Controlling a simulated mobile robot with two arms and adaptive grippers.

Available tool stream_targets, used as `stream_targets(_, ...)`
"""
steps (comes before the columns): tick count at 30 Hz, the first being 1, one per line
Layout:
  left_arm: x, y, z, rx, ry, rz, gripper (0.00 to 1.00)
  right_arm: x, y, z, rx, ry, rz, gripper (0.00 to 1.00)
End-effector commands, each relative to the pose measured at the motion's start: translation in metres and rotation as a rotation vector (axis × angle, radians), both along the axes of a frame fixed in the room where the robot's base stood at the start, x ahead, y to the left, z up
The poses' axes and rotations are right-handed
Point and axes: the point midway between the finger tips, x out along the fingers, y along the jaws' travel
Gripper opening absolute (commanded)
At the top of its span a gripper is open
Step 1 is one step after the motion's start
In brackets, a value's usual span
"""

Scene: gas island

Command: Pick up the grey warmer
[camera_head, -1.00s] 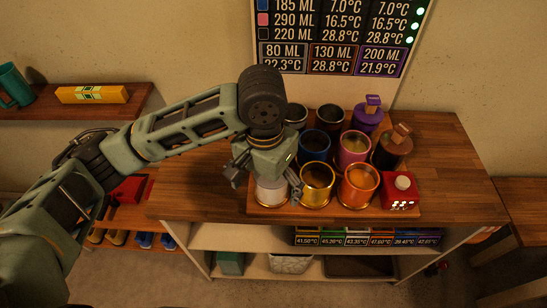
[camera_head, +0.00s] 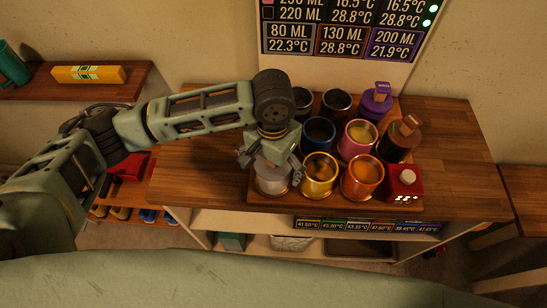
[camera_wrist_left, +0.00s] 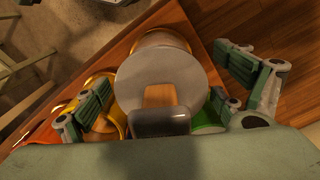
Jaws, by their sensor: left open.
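The grey warmer (camera_head: 272,181) is a pale grey cup-like piece at the front left corner of the group on the wooden tray. In the left wrist view it has a flat round grey top (camera_wrist_left: 197,84), with a brown square patch showing on it. My left gripper (camera_head: 271,160) is open, just above and around the warmer's upper part. In the left wrist view its green-padded fingers stand apart on both sides of the top. I cannot tell whether they touch it. The warmer's back upper part is hidden by the gripper. My right gripper is out of view.
Gold (camera_head: 319,178), orange (camera_head: 362,178), blue (camera_head: 318,135) and pink (camera_head: 358,139) cups stand close beside and behind the warmer. A red box (camera_head: 404,187) sits at the tray's right. The wooden top (camera_head: 455,165) is free to the right.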

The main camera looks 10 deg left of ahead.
Motion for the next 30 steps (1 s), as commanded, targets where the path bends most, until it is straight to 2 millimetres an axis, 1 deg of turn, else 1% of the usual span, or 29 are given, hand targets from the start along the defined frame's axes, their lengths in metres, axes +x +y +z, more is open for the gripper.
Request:
stream_targets(3,-0.0002,0.0005,-0.0054,0.001,0.001,0.000,0.90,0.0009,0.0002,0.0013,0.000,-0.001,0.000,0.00)
stream_targets(8,-0.0002,0.0004,-0.0056,0.001,0.000,0.000,0.90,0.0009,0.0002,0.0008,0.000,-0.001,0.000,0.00)
stream_targets(9,-0.0002,0.0003,-0.0055,0.001,0.000,0.000,0.89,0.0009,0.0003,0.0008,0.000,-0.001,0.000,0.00)
stream_targets(27,-0.0001,0.0001,-0.0049,0.001,0.000,0.000,0.36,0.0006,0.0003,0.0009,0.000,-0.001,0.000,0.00)
stream_targets(30,0.0000,0.0001,-0.0045,0.001,-0.001,0.000,0.36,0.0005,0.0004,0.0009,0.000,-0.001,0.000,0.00)
